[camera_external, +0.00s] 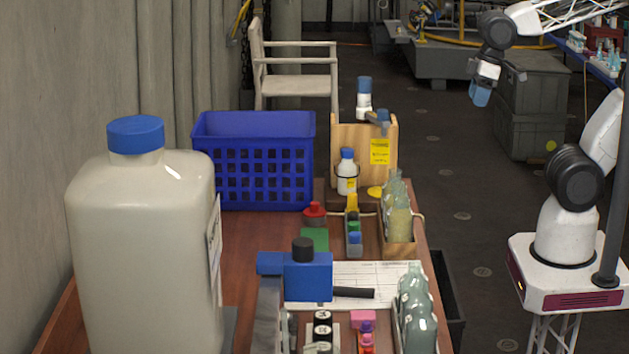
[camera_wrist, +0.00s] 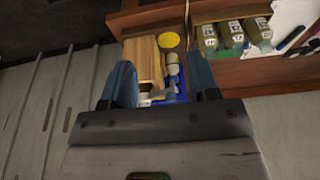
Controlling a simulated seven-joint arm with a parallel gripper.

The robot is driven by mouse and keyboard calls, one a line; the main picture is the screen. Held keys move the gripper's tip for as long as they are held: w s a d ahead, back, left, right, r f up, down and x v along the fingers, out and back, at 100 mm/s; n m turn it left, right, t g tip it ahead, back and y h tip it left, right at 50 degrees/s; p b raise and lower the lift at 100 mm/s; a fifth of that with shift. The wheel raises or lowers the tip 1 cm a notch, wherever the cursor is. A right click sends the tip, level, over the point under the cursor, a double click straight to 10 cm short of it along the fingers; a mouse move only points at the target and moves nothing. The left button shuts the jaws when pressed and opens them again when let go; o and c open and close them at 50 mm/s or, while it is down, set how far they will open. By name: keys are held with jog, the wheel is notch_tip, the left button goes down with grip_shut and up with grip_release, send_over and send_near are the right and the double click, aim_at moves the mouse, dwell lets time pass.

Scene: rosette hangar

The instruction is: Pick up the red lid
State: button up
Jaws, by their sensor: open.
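The red lid (camera_external: 314,210) shows in the external view on the wooden table, in front of the blue basket and left of a small tray of coloured blocks. It has a raised knob and seems to sit on a darker base. I cannot make it out in the wrist view. My gripper (camera_external: 480,93) is at the upper right of the external view, raised and well apart from the table and the lid. In the wrist view my gripper (camera_wrist: 162,75) has its two blue fingers spread, with nothing held between them.
A blue basket (camera_external: 254,165) and a wooden box (camera_external: 350,135) with bottles stand at the table's back. A large white jug (camera_external: 145,240) fills the left. Glass bottles (camera_external: 398,215) line the right edge. A green square (camera_external: 314,238) lies close to the lid.

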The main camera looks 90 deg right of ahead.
jog(key=w+a+r+n+t, duration=0.1)
jog(key=w+r+n+t, duration=0.15)
jog(key=w+r, duration=0.35)
jog(key=n+g, duration=0.5)
jog(key=n, duration=1.1)
send_over(314, 203)
jog(key=shift+m, duration=0.25)
notch_tip(314, 203, down, 23)
jog(key=shift+s+r, duration=0.15)
jog(key=shift+f, duration=0.25)
jog(key=shift+f, duration=0.1)
jog(key=shift+f, duration=1.2)
